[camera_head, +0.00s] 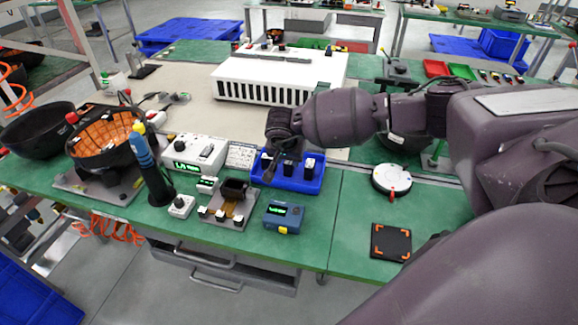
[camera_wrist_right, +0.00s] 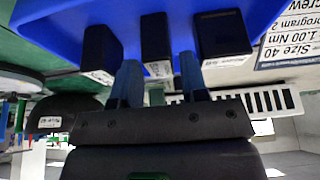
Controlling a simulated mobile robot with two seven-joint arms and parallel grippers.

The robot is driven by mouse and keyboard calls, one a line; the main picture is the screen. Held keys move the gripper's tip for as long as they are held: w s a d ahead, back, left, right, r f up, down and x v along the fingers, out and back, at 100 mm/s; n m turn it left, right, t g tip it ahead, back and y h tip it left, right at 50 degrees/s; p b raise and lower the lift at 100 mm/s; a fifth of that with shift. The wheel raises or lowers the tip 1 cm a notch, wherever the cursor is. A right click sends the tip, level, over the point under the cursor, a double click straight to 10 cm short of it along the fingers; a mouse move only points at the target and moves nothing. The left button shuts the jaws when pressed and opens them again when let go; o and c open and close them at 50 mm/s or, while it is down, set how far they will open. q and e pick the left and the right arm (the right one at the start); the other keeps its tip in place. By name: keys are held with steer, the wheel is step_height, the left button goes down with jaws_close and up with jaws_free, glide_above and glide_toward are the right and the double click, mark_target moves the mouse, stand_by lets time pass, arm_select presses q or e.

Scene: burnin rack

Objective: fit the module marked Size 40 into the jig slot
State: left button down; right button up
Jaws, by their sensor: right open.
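Several black modules stand in a blue tray (camera_head: 300,187), and three show in the right wrist view: a left one (camera_wrist_right: 98,62), a middle one (camera_wrist_right: 155,40) and a right one (camera_wrist_right: 222,38). Each has a white label too small to read surely, so I cannot tell which is Size 40. My right gripper (camera_head: 275,158) is over the left part of the tray. Its two fingers (camera_wrist_right: 158,82) are open and apart, with the middle module's end in line with the gap; nothing is seen held. The jig (camera_head: 234,188) with its dark slot is left of the tray. My left gripper is out of view.
A placard (camera_wrist_right: 290,38) reading Size 40, program 2, 1.00 Nm stands by the tray. A blue display box (camera_head: 283,214) and a screwdriver in a stand (camera_head: 150,165) flank the jig. A white rack unit (camera_head: 280,75) is behind. Green table is clear at front right, near a black pad (camera_head: 391,242).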

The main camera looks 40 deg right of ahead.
steer(key=c, duration=0.7)
